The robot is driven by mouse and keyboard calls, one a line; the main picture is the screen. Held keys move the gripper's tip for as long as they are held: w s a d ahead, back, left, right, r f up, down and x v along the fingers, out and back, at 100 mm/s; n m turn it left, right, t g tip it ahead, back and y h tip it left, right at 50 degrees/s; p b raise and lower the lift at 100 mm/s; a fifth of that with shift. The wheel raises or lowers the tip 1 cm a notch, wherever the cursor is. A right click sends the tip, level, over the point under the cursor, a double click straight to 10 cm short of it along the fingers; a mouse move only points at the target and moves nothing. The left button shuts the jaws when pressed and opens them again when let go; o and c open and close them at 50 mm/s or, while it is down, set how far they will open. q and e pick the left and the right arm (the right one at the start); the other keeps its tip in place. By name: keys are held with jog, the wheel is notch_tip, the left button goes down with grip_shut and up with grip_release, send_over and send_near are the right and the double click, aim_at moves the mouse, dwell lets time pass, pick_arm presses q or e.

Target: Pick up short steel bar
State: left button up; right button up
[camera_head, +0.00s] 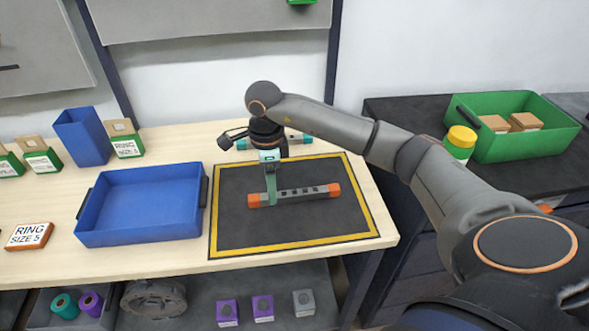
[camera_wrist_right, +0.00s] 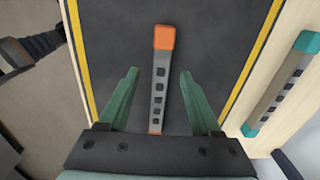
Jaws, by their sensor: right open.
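A grey bar with orange ends and a row of dark square holes (camera_head: 295,194) lies on the black mat. It also shows in the right wrist view (camera_wrist_right: 159,85). A second grey bar with teal ends (camera_head: 298,140) lies behind the mat, partly hidden by my right arm; the right wrist view shows it at the right (camera_wrist_right: 281,85). The frames do not label either bar as short. My right gripper (camera_head: 270,200) points down over the orange-ended bar. In the right wrist view its green fingers (camera_wrist_right: 159,73) are open, one on each side of that bar, with nothing gripped. My left gripper is out of view.
The yellow-bordered mat (camera_head: 235,235) lies on a wooden table. An empty blue tray (camera_head: 140,236) stands left of it. A blue bin (camera_head: 83,138), ring boxes and a "RING SIZE 5" block (camera_head: 29,237) are further left. A green crate (camera_head: 560,133) stands on the right bench.

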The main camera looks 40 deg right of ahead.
notch_tip(320, 180, down, 4)
jog(key=shift+d+r, duration=0.1)
jog(key=shift+r, duration=0.15)
grip_shut()
dwell(0.4)
jog(key=shift+w, duration=0.1)
